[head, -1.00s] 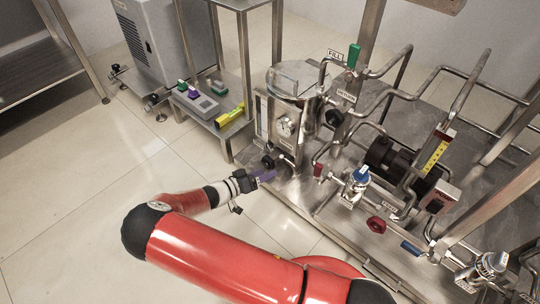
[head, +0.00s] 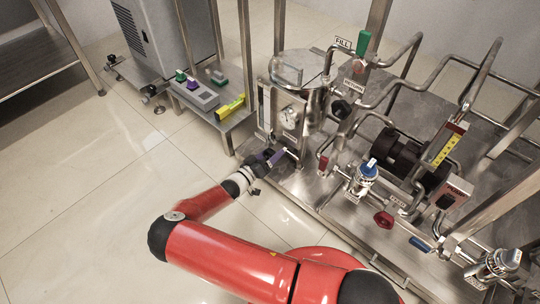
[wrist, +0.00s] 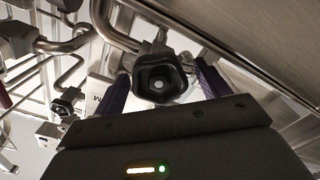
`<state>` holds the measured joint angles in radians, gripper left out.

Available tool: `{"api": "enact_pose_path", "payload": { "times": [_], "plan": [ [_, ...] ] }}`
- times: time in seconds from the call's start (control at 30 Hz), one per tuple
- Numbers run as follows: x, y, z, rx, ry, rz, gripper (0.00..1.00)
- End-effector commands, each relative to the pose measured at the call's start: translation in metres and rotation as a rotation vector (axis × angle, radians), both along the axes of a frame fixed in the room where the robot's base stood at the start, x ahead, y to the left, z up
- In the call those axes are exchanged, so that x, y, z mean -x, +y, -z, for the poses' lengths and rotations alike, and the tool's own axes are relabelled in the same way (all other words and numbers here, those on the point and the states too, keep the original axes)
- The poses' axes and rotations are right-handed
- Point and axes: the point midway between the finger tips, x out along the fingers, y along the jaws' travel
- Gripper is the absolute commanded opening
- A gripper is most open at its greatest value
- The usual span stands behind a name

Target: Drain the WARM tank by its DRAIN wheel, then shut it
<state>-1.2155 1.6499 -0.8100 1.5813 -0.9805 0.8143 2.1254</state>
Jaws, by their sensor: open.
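The steel tank (head: 300,72) with a round dial gauge (head: 291,113) and a sight strip (head: 264,108) stands on the skid in the head view. My gripper (head: 277,156) is low at its front and covers the spot where a black handwheel sits. In the wrist view a black wheel (wrist: 160,79) on a steel stem lies between the two purple fingers of my gripper (wrist: 163,86). The fingers are open, one on each side of it; contact cannot be told. The wheel's label is not readable, nor is the tank level.
Another black wheel (head: 340,109) and a green handle (head: 363,43) near the FILL label are on pipes right of the tank. A red wheel (head: 384,219) and a blue-topped valve (head: 363,178) sit farther right. Floor at left is clear.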

Motion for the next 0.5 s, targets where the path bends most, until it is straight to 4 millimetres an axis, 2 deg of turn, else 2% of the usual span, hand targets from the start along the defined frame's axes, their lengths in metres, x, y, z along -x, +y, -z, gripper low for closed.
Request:
{"api": "enact_pose_path", "payload": {
  "times": [0.23,0.5],
  "plan": [
    [-0.0006,-0.0006,0.0,0.0,0.0,0.0,0.75],
    [-0.0004,-0.0006,0.0,0.0,0.0,0.0,0.4]
  ]
}}
